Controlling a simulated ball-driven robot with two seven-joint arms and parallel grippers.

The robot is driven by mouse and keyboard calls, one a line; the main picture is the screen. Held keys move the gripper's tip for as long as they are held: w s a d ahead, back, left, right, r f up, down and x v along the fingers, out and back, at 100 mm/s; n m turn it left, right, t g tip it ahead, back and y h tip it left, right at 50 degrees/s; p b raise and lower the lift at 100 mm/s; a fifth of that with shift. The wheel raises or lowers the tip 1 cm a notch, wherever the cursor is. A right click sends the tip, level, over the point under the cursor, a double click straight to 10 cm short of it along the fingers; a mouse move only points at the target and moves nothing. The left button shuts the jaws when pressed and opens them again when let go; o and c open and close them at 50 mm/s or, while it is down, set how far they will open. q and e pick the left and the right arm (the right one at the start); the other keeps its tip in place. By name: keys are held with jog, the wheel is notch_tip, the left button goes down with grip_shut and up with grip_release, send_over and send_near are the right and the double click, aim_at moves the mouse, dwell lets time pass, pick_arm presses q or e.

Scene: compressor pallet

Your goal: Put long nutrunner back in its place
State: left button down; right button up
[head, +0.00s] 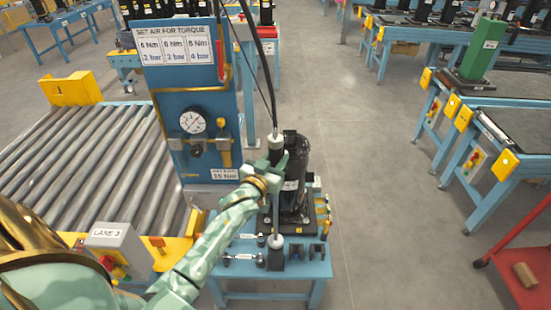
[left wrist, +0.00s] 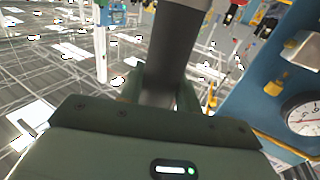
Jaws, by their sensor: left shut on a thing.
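The long nutrunner (head: 276,139) hangs upright from a black hose, with a grey body and a thin shaft running down. My left gripper (head: 274,163) is shut on it near its upper body, beside the blue torque panel. In the left wrist view the dark tool body (left wrist: 172,45) stands between the fingers. The shaft's lower end meets a pale ring at a black holder block (head: 275,259) on the small blue table (head: 262,271); I cannot tell whether it is seated in it. My right gripper is not in view.
A black compressor (head: 294,178) stands close behind and right of the tool. The blue panel (head: 197,120) with a gauge stands left. Short tools (head: 240,257) lie on the table's left part. A roller conveyor (head: 90,160) is at left.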

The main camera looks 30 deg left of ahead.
pick_arm(q)
jog(key=shift+f, duration=0.2)
jog(key=c, duration=0.9)
grip_release()
jog(key=shift+s+f, duration=0.1)
jog(key=shift+f, duration=0.2)
jog(key=s+d, duration=0.1)
jog(key=s, duration=1.5)
jog(key=shift+d+r, duration=0.3)
jog(key=shift+d, duration=0.1)
